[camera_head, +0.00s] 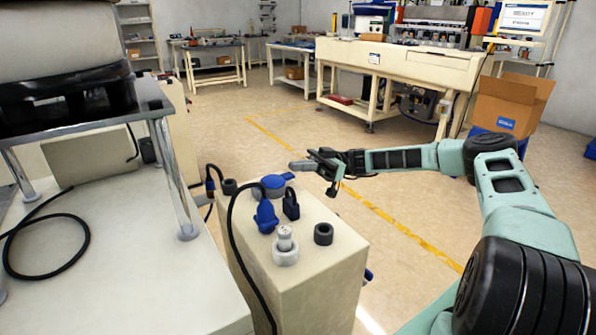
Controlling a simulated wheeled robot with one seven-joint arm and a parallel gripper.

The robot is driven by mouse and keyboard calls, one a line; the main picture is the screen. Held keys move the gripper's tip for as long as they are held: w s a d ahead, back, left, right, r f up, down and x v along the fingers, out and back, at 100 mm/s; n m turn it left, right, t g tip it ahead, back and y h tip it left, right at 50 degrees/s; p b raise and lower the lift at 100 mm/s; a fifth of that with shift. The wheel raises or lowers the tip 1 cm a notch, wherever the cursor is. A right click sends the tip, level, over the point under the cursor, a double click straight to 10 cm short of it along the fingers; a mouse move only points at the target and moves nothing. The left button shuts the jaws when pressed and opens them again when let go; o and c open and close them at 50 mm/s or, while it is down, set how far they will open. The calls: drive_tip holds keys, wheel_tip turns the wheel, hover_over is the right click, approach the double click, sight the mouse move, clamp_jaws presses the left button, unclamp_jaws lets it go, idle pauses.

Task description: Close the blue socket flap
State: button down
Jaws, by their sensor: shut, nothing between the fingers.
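A beige box (318,250) stands in the middle of the view with several sockets and plugs on its top. A round blue socket part (272,184) sits near the back of that top, with a small blue piece at its right side; I take this to be the flap, but its exact angle is too small to tell. My gripper (293,165) is shut and empty, reaching in from the right. In the picture it is just above and right of the blue part; I cannot tell whether they touch.
A blue plug (265,217) with a black cable and a dark plug (291,205) stand in front of the blue part. A grey knob (285,243) and a black ring (323,234) are nearer. A pale bench (120,265) with a metal frame stands left.

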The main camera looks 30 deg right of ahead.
drive_tip(key=shift+f+b, duration=0.3)
drive_tip(key=shift+f, duration=0.15)
idle(0.3)
